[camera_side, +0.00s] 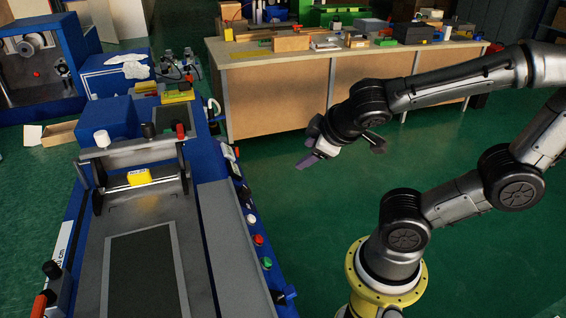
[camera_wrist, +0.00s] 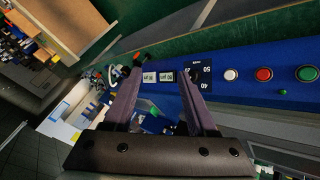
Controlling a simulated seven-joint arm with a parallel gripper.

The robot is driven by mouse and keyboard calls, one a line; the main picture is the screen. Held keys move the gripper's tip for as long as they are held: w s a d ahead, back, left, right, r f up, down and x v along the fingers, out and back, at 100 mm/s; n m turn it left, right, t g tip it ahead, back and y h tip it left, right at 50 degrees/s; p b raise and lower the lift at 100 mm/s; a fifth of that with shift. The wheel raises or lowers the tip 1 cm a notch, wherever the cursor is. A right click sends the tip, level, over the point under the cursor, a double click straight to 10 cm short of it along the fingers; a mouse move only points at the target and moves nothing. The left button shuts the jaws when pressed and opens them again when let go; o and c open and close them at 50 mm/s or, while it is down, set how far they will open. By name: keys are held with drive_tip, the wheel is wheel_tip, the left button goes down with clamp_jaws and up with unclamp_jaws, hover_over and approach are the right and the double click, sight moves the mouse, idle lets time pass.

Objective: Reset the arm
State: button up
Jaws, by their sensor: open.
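My gripper (camera_side: 309,157) hangs in the air to the right of the blue press (camera_side: 232,220), with its purple fingers pointing down and left. In the wrist view the two fingers (camera_wrist: 158,88) stand apart with nothing held between them. Beyond them the wrist view shows the press's blue side panel (camera_wrist: 215,82) with a white button (camera_wrist: 231,75), a red button (camera_wrist: 264,74) and a green button.
The press bed has a dark plate (camera_side: 140,275) and a crossbar with a yellow block (camera_side: 139,177). A wooden workbench (camera_side: 280,90) with boxes and tools stands behind. Green floor (camera_side: 300,240) lies open between press and my base.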

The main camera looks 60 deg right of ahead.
drive_tip(key=s+a+r+m+g+y, duration=0.1)
drive_tip(key=s+a+r+y, duration=0.1)
drive_tip(key=s+a+y, duration=0.2)
drive_tip(key=shift+s+a+r+m, duration=0.25)
drive_tip(key=shift+s+a+m, duration=0.25)
drive_tip(key=shift+a, duration=0.65)
